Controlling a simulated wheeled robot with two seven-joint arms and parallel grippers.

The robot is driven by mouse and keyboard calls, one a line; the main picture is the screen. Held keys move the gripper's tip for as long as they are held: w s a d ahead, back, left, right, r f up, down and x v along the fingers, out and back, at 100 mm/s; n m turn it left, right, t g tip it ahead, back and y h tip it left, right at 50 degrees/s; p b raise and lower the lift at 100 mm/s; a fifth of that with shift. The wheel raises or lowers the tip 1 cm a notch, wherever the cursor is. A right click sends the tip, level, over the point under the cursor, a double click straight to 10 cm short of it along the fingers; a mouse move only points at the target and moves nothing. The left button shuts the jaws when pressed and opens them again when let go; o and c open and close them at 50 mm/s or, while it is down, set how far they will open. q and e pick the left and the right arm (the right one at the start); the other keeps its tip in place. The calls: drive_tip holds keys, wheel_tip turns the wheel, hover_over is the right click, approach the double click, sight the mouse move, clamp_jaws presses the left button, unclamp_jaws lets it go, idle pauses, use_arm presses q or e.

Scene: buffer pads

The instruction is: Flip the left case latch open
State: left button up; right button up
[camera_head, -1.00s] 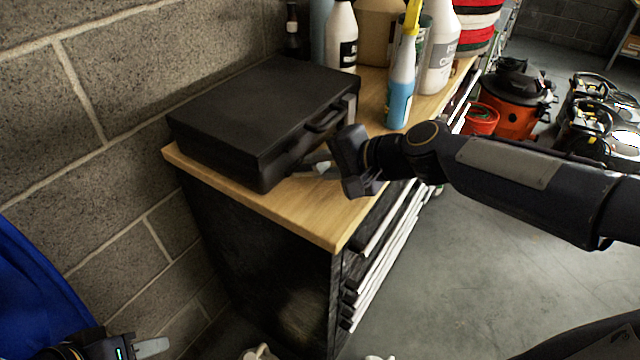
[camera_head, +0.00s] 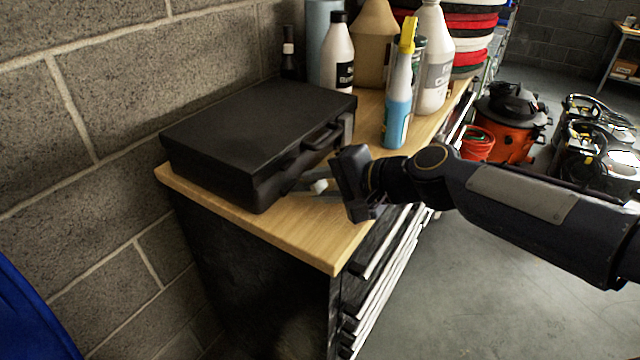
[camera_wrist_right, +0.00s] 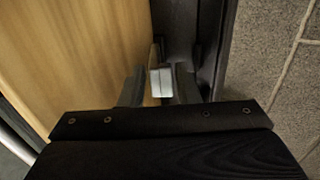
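The closed black case (camera_head: 255,130) lies flat on the wooden bench top, its handle (camera_head: 322,136) on the front side. My right gripper (camera_head: 318,187) is at the case's front side, near its left front corner. Its two grey fingers (camera_wrist_right: 158,88) are apart in the right wrist view, pointing toward the case's dark side (camera_wrist_right: 190,45). A small pale block (camera_wrist_right: 161,80) shows between the fingers, with gaps visible beside it; I cannot tell what it is. The left latch cannot be made out against the dark case. My left gripper is out of view.
A blue spray bottle (camera_head: 397,110) and a white bottle (camera_head: 434,65) stand on the bench behind my right wrist. More bottles stand behind the case. A block wall (camera_head: 100,110) runs along the left. Bare bench top (camera_head: 235,217) lies in front of the case.

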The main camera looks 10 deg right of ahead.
drive_tip(key=p+v, duration=0.1)
drive_tip(key=v, duration=0.6)
drive_tip(key=shift+s+d+r, duration=0.15)
drive_tip(key=shift+s, duration=0.1)
drive_tip(key=s+d+f+n+g+h+p, duration=0.1)
drive_tip(key=s+d+f+n+h+p, duration=0.1)
drive_tip(key=s+p, duration=0.3)
drive_tip(key=s+d+f+n+g+h+p, duration=0.2)
drive_tip(key=s+n+p, duration=0.3)
drive_tip(key=s, duration=0.8)
drive_tip(key=shift+d+h+p, duration=0.35)
drive_tip(key=shift+d+h, duration=0.05)
drive_tip(key=shift+h, duration=0.2)
